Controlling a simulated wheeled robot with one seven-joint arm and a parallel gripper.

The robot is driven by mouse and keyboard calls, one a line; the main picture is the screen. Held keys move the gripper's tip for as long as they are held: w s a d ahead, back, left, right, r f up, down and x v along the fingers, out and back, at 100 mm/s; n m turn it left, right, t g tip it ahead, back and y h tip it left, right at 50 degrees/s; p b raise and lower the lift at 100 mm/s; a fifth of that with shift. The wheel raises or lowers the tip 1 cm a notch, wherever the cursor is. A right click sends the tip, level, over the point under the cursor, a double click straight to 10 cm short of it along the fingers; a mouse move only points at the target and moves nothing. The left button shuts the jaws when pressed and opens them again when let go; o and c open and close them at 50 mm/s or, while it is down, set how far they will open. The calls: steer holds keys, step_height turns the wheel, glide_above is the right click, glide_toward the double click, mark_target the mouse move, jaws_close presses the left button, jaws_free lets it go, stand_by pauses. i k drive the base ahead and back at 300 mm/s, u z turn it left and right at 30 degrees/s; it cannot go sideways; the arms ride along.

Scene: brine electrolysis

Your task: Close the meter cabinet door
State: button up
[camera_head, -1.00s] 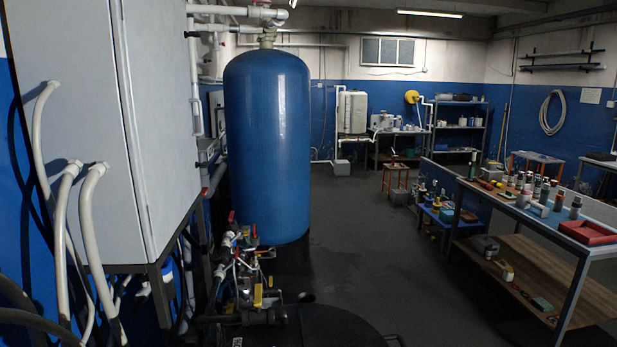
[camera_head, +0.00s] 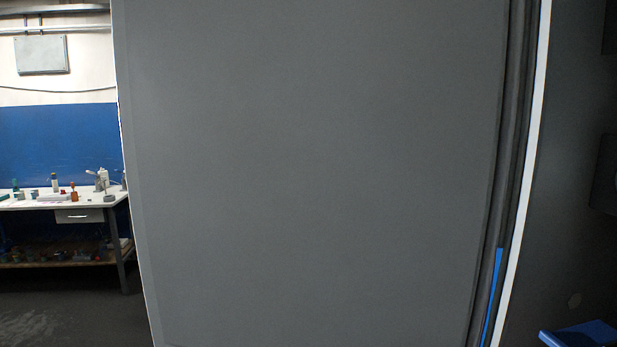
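A large flat grey panel (camera_head: 310,170) fills the middle of the head view at close range. It looks like the inner face of the meter cabinet door, standing open, with a thin pale edge on its left. Along its right side runs a dark vertical seam (camera_head: 505,130) and then a white strip (camera_head: 528,150), which look like the hinge side and frame. To the right is a dark surface (camera_head: 575,110), apparently the cabinet's inside. No handle shows. My gripper is not in view.
A blue object (camera_head: 582,336) is cut off at the lower right; I cannot tell what it is. At the far left, a workbench (camera_head: 60,203) with small items stands against a blue and white wall. Dark open floor (camera_head: 60,300) shows in front of the bench.

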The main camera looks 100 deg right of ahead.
mark_target(299, 172)
steer(key=z, duration=1.5)
steer(key=i, duration=3.3)
steer(key=z, duration=3.5)
steer(key=i, duration=0.65)
steer(key=z, duration=2)
